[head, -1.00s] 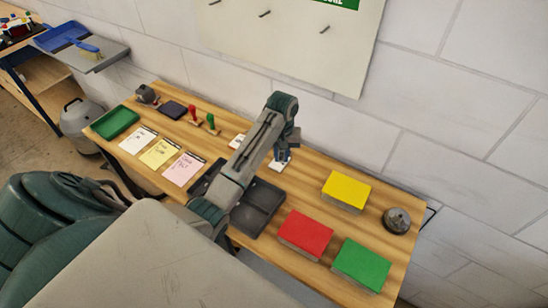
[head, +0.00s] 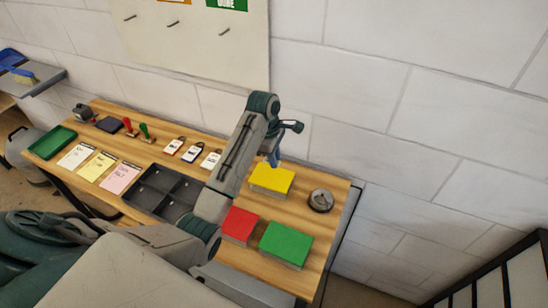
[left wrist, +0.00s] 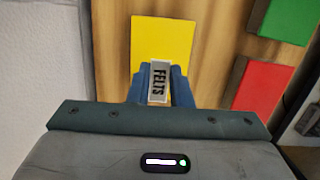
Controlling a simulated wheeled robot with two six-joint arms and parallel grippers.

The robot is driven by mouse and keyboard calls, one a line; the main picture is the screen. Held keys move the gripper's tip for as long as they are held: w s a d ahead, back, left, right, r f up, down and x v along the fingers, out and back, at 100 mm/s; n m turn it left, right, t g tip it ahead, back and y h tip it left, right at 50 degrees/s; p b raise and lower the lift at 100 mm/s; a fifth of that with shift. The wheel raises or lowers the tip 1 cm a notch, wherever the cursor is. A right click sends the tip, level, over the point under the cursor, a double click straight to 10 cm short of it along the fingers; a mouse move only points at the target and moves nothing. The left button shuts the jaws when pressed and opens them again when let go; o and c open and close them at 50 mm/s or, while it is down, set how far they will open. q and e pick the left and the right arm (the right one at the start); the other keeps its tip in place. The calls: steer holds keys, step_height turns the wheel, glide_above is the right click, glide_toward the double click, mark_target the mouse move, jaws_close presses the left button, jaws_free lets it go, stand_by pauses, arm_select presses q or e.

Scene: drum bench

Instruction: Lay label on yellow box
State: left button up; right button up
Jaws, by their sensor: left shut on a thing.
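The yellow box (head: 271,178) sits at the back right of the wooden bench; its yellow top also shows in the left wrist view (left wrist: 161,40). My left gripper (head: 273,160) is at the box's back edge in the head view. In the left wrist view it is shut on a small white label (left wrist: 158,84) with the dark word FELTS. The label overlaps the near edge of the yellow top in that view; whether it touches the box I cannot tell. In the head view the held label is hidden. My right gripper is not in view.
A red box (head: 239,225) and a green box (head: 286,244) stand in front of the yellow one. A round grey metal object (head: 320,200) is at its right. Several white tags lie behind the dark divided tray (head: 162,192). The wall is close behind the bench.

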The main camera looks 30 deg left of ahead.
mark_target(276, 178)
arm_select(q)
step_height(276, 178, down, 2)
steer(key=shift+a+f, duration=0.1)
steer(key=shift+f, duration=2.05)
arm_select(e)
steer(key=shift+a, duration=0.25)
arm_select(q)
steer(key=o, duration=0.7)
